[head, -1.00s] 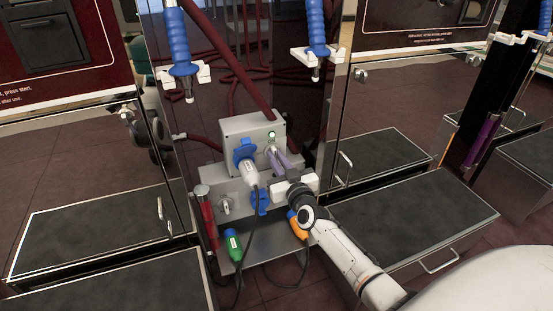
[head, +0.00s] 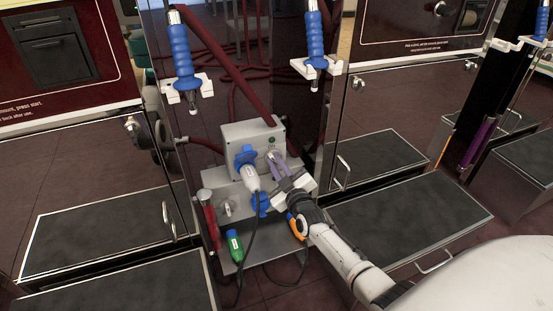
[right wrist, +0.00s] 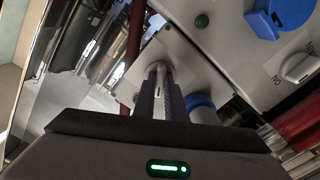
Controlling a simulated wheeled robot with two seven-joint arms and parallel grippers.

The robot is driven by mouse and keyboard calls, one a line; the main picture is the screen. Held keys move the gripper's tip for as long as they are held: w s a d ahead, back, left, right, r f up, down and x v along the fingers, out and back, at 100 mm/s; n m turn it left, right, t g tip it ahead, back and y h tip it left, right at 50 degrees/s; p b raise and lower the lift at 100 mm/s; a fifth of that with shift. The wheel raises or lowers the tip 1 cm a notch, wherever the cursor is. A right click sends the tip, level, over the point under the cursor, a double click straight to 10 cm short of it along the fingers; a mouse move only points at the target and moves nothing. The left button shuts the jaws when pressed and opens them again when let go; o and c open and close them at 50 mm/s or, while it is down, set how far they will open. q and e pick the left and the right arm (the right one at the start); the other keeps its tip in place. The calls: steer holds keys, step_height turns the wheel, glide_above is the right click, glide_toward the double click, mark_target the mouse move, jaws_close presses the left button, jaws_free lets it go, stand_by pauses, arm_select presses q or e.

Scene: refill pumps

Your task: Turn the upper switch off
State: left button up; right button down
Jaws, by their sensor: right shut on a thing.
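The upper box (head: 241,133) is grey, with a blue socket (head: 245,156) and a small lamp (head: 272,139) that looks dark green and unlit. My right gripper (head: 273,157) is at the box's right side, its fingers tilted. In the right wrist view the fingers are closed around the pale upper switch (right wrist: 158,70), which shows between their tips. The fingers hide most of the switch in the head view. My left gripper is not in view.
A white plug (head: 250,179) with a dark cable sits in the upper socket. The lower switch (head: 228,207) is at the lower box's left. A green connector (head: 234,245) and an orange one (head: 297,226) are near the shelf below. Blue-handled nozzles (head: 181,52) hang above.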

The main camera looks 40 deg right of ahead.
steer(key=n, duration=0.3)
steer(key=shift+p, duration=0.4)
steer(key=shift+n, duration=2.2)
steer(key=shift+f+n, duration=0.1)
steer(key=shift+n, duration=1)
steer(key=shift+n+b, duration=0.3)
steer(key=shift+n, duration=0.2)
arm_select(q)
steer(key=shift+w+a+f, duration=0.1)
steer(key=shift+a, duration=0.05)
arm_select(e)
steer(key=shift+n, duration=0.5)
